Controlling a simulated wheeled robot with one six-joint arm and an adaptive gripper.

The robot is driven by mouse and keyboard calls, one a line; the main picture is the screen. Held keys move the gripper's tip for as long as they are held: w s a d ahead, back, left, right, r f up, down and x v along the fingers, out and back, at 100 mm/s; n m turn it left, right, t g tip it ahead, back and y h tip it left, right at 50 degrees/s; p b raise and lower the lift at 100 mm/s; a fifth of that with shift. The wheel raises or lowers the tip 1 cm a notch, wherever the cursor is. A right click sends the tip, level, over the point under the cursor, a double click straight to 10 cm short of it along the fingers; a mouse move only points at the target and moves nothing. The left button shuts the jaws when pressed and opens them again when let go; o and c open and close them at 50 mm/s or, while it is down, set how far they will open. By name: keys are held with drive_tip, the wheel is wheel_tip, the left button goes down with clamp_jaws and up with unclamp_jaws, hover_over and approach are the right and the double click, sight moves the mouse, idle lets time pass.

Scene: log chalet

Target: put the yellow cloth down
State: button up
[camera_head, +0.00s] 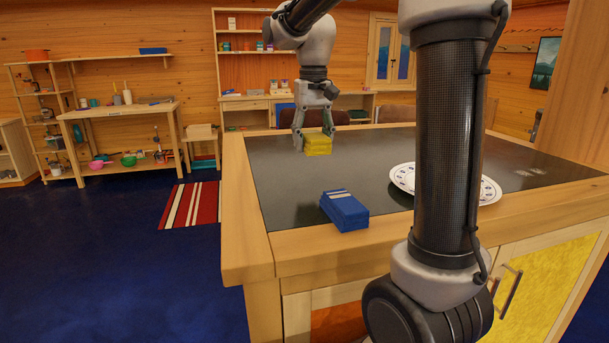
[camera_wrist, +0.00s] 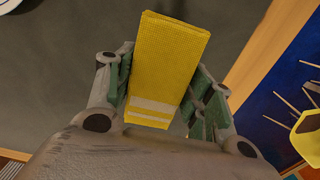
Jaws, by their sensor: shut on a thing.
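The yellow cloth (camera_head: 318,145) is a folded block with pale stripes near one end. My gripper (camera_head: 314,133) is shut on it, over the far left part of the dark counter top (camera_head: 283,170). In the wrist view the cloth (camera_wrist: 168,62) sits between the two green-padded fingers of my gripper (camera_wrist: 160,90). In the head view the cloth is at or just above the counter surface; I cannot tell whether it touches.
A folded blue cloth (camera_head: 344,211) lies near the counter's front left edge. A white patterned plate (camera_head: 404,177) is partly hidden behind my arm. The counter is bare between the cloths. A red striped rug (camera_head: 190,205) lies on the blue floor at left.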

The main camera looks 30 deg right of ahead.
sight(314, 134)
wheel_tip(314, 134, down, 9)
drive_tip(key=shift+d, duration=0.1)
idle(0.3)
drive_tip(key=o, duration=1.2)
drive_tip(key=shift+f, duration=0.15)
drive_tip(key=shift+c, duration=0.2)
wheel_tip(314, 134, up, 12)
drive_tip(key=shift+r, duration=0.2)
drive_tip(key=shift+s, duration=0.1)
